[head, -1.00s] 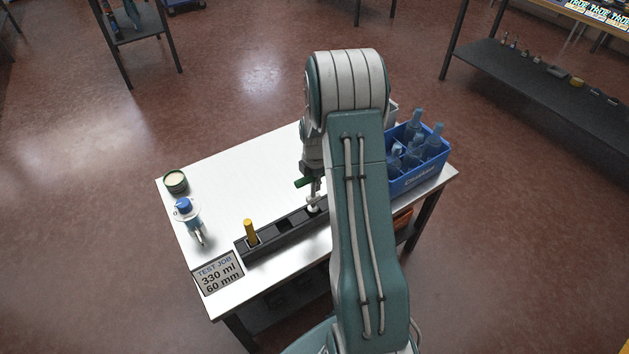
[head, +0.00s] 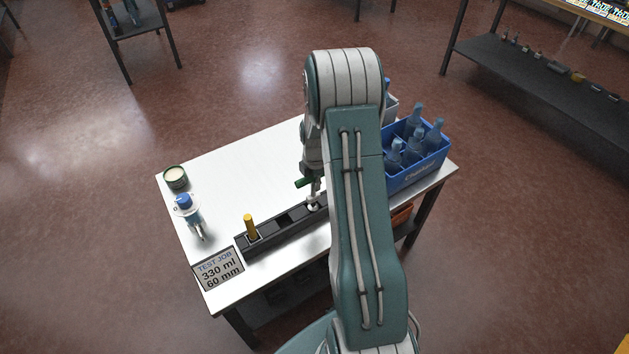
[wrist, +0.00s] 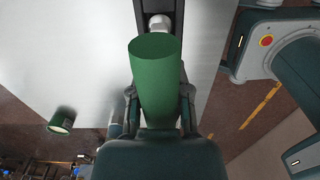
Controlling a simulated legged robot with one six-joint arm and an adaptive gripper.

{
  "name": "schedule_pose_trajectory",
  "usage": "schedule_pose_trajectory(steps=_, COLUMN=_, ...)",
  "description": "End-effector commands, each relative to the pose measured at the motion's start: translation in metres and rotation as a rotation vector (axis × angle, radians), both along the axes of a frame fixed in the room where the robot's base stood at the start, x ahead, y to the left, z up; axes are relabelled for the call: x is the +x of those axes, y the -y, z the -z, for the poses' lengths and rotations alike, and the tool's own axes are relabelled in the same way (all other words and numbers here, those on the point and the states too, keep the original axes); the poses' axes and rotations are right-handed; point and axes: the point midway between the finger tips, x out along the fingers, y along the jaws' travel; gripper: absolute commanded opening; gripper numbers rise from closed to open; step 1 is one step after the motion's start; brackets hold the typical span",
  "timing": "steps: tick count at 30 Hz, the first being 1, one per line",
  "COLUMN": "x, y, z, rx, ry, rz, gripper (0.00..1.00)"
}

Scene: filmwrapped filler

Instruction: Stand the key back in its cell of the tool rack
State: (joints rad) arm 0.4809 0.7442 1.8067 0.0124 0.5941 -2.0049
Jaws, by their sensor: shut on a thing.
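A green cylindrical handle (wrist: 156,75), which I take to be the key, sits between my gripper's fingers (wrist: 160,100) in the wrist view. My gripper is shut on it. In the head view its green end (head: 303,183) shows just left of my wrist, over the rack's far side. The black tool rack (head: 266,239) lies along the near side of the table; its right part is hidden behind my arm. A yellow-handled tool (head: 249,226) stands in its left cell. A white round piece (head: 313,205) shows at the rack below my gripper. The key's lower end cannot be made out.
A blue crate of bottles (head: 415,172) stands at the table's right. The table's middle (head: 240,170) is clear.

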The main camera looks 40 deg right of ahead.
Motion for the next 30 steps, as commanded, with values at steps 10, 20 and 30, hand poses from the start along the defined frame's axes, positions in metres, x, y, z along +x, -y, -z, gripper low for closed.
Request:
schedule_pose_trajectory(steps=10, x=0.000, y=0.000, z=0.007, rx=0.000, ry=0.000, rz=0.000, gripper=0.00)
schedule_pose_trajectory(steps=20, x=0.000, y=0.000, z=0.009, rx=0.000, ry=0.000, rz=0.000, gripper=0.65)
schedule_pose_trajectory(steps=30, x=0.001, y=0.000, z=-0.002, rx=-0.001, ry=0.002, rz=0.000, gripper=0.65)
